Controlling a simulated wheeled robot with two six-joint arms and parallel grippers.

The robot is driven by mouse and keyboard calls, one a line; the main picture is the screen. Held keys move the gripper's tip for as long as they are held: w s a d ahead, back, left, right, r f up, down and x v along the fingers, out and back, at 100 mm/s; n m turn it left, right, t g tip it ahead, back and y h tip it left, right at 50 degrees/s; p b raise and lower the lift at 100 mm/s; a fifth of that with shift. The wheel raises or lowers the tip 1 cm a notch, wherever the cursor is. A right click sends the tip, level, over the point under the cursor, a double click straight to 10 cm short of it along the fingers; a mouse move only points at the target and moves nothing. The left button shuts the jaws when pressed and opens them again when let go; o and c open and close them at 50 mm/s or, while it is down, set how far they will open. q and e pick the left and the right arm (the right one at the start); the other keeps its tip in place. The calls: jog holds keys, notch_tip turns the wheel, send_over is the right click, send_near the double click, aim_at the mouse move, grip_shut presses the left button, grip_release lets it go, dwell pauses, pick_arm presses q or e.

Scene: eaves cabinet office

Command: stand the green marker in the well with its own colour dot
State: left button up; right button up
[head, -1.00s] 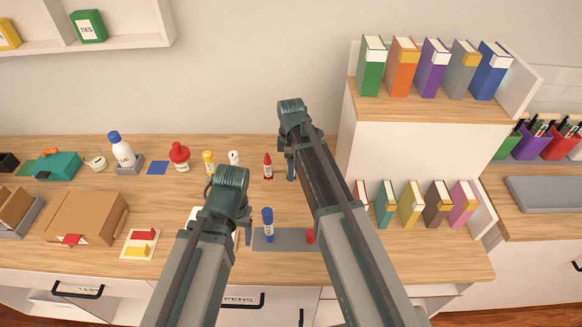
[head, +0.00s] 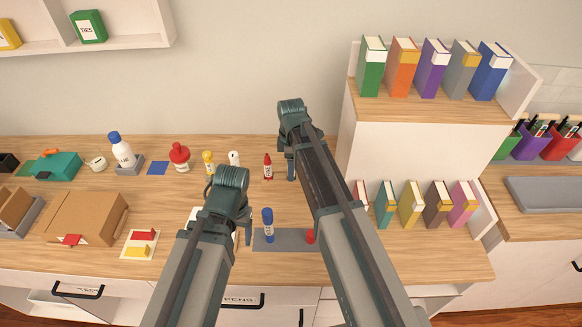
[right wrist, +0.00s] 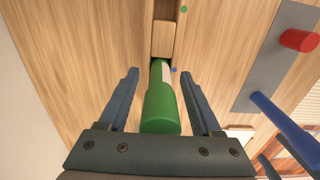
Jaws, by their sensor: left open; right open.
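The green marker (right wrist: 160,108) shows in the right wrist view between the two fingers of my right gripper (right wrist: 160,74), with clear gaps on both sides. Its thick green end faces the camera and a white band shows beyond. In the head view my right gripper (head: 290,174) is over the back of the desk and the green marker is hidden. My left gripper (head: 244,238) is open and empty.
A red bottle (head: 268,168) stands left of my right gripper. The shelf unit (head: 425,135) with books bounds the right side.

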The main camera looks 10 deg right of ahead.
pick_arm(q)
jog(key=shift+r, duration=0.15)
pick_arm(e)
jog(key=shift+r, duration=0.1)
pick_arm(q)
notch_tip(320, 180, up, 14)
jog(key=p, duration=1.4)
jog(key=shift+f, duration=0.2)
pick_arm(e)
notch_tip(320, 180, up, 14)
jog(key=shift+f, duration=0.15)
pick_arm(q)
jog(key=shift+c, duration=0.2)
pick_arm(e)
jog(key=shift+s, duration=0.1)
